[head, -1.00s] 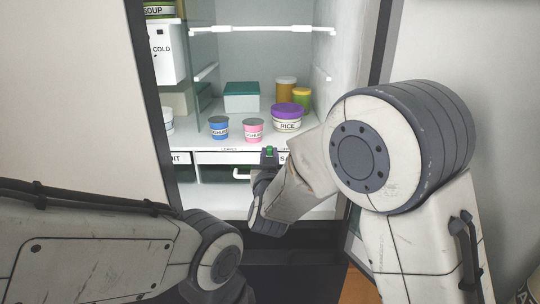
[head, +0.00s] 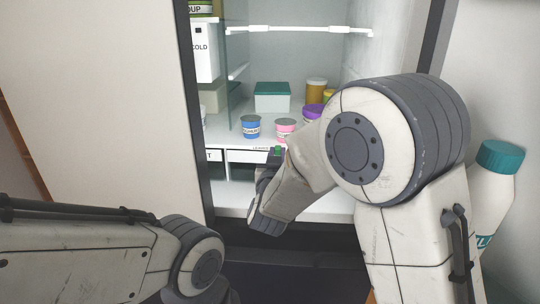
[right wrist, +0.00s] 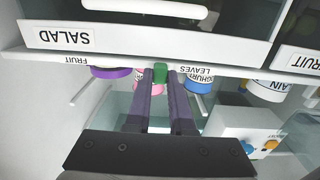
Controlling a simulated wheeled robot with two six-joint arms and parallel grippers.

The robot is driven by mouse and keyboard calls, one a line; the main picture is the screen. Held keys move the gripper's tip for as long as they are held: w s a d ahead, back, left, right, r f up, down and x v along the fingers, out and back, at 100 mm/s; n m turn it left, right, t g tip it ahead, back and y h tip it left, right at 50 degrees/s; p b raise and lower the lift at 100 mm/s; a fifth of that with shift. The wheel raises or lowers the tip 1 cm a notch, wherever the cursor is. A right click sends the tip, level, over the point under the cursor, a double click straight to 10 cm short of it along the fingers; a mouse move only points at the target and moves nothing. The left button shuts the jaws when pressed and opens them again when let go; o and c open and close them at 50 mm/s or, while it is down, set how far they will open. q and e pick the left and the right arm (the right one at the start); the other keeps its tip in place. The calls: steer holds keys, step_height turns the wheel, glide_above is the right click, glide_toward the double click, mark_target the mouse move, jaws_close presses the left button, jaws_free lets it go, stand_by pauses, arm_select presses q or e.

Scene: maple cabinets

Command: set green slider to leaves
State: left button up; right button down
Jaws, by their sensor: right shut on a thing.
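The green slider (right wrist: 160,70) sits on the shelf's front edge, between the FRUIT label (right wrist: 76,60) and the LEAVES label (right wrist: 197,72), nearer LEAVES. The right wrist view shows these labels upside down. My right gripper (right wrist: 160,78) is shut on the slider. In the head view the green slider (head: 278,149) shows at the tip of my right gripper (head: 277,153), just right of the LEAVES label (head: 261,149). My right forearm hides the shelf edge further right. My left arm is low at the left, its gripper out of view.
A blue cup (head: 250,127), a pink cup (head: 286,128) and a teal-lidded box (head: 272,97) stand on the shelf above the slider. A drawer marked SALAD (right wrist: 150,42) is by the slider edge. A teal-capped bottle (head: 492,190) stands at right, beside my right arm.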

steer(key=shift+a, duration=0.2)
steer(key=c, duration=0.8)
jaws_free()
steer(key=shift+a, duration=0.1)
steer(key=shift+o, duration=0.2)
steer(key=s+a, duration=0.1)
steer(key=s, duration=0.9)
steer(key=shift+s+a, duration=0.15)
steer(key=shift+a, duration=0.05)
